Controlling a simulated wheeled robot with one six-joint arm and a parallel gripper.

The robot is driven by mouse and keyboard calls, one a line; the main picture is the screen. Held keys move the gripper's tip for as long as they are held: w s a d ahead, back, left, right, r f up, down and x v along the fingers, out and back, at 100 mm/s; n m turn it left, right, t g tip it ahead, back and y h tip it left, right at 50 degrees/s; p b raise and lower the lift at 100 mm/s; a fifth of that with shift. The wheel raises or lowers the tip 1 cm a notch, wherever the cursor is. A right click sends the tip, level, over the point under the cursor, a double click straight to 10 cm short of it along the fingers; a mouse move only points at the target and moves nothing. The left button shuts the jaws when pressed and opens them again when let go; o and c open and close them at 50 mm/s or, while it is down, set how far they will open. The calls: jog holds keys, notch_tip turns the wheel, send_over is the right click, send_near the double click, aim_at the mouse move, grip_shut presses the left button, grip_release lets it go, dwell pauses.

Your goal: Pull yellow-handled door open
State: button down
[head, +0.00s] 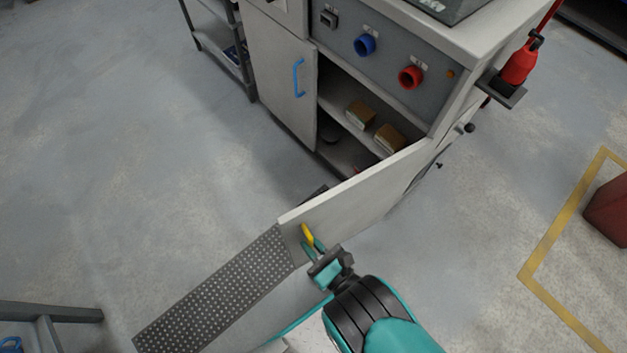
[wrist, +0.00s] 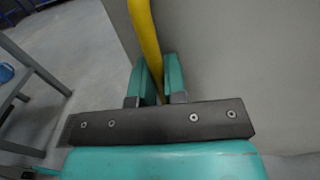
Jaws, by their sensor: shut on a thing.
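The door (head: 352,200) with the yellow handle stands swung well out from the cabinet (head: 385,75), showing the shelves inside. The yellow handle (head: 307,235) is on the door's outer face near its free edge. My gripper (head: 311,247) is at the handle. In the wrist view the yellow handle (wrist: 147,40) runs down between the two teal fingers of my gripper (wrist: 158,80), which are shut on it. The door face (wrist: 240,60) fills the right of that view. The lower end of the handle is hidden behind the gripper.
A second door (head: 283,80) with a blue handle (head: 298,78) is shut at the left. Boxes (head: 360,113) sit on the inner shelf. A perforated grey strip (head: 215,292) lies left of the open door. A grey frame (head: 50,318) stands at lower left. Floor (head: 120,130) at left is clear.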

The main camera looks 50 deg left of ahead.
jog(key=shift+w+d+f, duration=0.1)
jog(key=shift+w+d, duration=0.1)
jog(key=c, duration=1.5)
grip_release()
jog(key=shift+s, duration=0.15)
jog(key=shift+w+d+p, duration=0.3)
jog(key=shift+d+p, duration=1.45)
jog(key=shift+d, duration=1.15)
jog(key=shift+w+d+p, duration=0.25)
jog(key=shift+d+p, duration=1.55)
jog(key=shift+d, duration=1.05)
jog(key=shift+w+d+p, duration=0.3)
jog(key=shift+d+p, duration=1.45)
jog(key=shift+d, duration=1.15)
